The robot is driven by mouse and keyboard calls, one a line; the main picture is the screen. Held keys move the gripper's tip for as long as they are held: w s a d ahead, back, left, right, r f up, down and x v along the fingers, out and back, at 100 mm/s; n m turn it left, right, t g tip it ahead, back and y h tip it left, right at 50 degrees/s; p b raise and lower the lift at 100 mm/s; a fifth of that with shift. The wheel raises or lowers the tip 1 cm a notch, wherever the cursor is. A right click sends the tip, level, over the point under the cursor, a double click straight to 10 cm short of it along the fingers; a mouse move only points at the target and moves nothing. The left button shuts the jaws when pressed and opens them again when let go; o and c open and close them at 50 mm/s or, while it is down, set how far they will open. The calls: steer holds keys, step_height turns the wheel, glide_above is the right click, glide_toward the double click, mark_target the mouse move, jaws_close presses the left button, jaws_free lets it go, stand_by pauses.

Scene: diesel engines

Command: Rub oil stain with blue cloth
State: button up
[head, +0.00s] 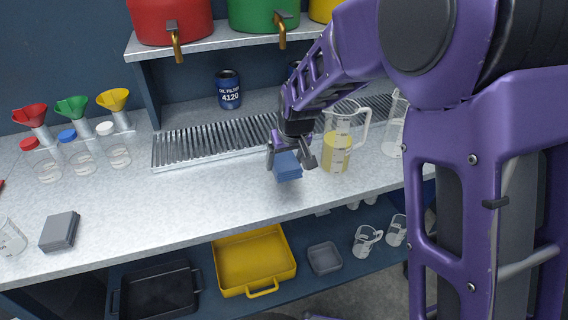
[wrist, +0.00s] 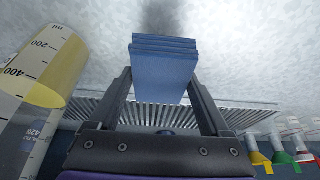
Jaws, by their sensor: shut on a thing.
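A folded blue cloth (head: 287,167) is held in my gripper (head: 291,158), a little above the grey worktop (head: 220,190) by the look of its shadow. In the wrist view the layered blue cloth (wrist: 165,65) sits between the two fingers of my gripper (wrist: 160,88), which are shut on it. A dark, blurred patch shows on the worktop beyond the cloth in the wrist view; I cannot tell whether it is shadow or stain. No clear oil stain shows in the head view.
A measuring jug with yellow liquid (head: 336,150) stands close right of my gripper. A slotted metal grate (head: 210,142) lies behind. A yellow tray (head: 254,262) is on the shelf below.

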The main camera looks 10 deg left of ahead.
steer(key=shift+r+p, duration=0.95)
steer(key=shift+r, duration=0.8)
